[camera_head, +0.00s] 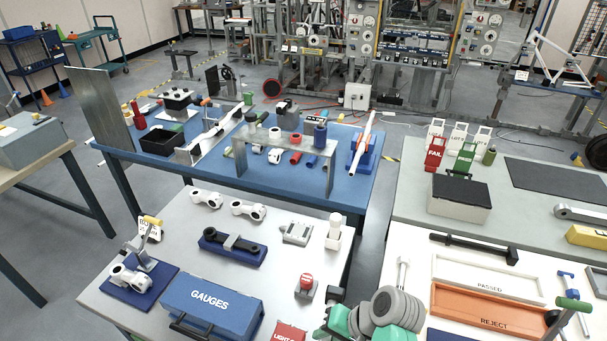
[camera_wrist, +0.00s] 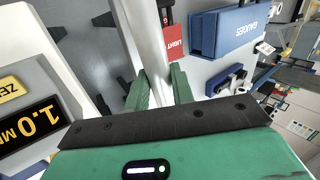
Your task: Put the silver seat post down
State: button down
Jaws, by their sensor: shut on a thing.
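The silver seat post (camera_wrist: 150,45) is a long pale tube in the wrist view. It runs from the top edge down between the green fingers of my gripper (camera_wrist: 160,85), which are shut on it. Its far end is cut off by the top of the picture. In the head view my gripper and wrist (camera_head: 370,318) are at the bottom centre, over the gap between the front tables. A slim silver piece (camera_head: 402,272) stands up just behind my wrist; I cannot tell whether it is part of the post.
The left front table holds a blue GAUGES box (camera_head: 212,304), a red-topped button (camera_head: 306,284) and a dark blue fixture (camera_head: 232,246). The right table has a white PASSED tray (camera_head: 440,268) and an orange REJECT tray (camera_head: 455,302). A 1.0 display (camera_wrist: 35,120) is close left in the wrist view.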

jog(key=s+a+n+g, duration=0.1)
jog(key=a+n+g, duration=0.1)
jog(key=a+n, duration=0.35)
jog(key=s+a+r+m+p, duration=0.1)
jog(key=s+r+m+p, duration=0.1)
jog(key=s+r+p, duration=0.7)
notch_tip(320, 180, up, 4)
jog(key=p, duration=0.7)
jog(key=shift+a+p, duration=0.3)
jog(key=shift+p, duration=0.05)
jog(key=shift+r, duration=0.1)
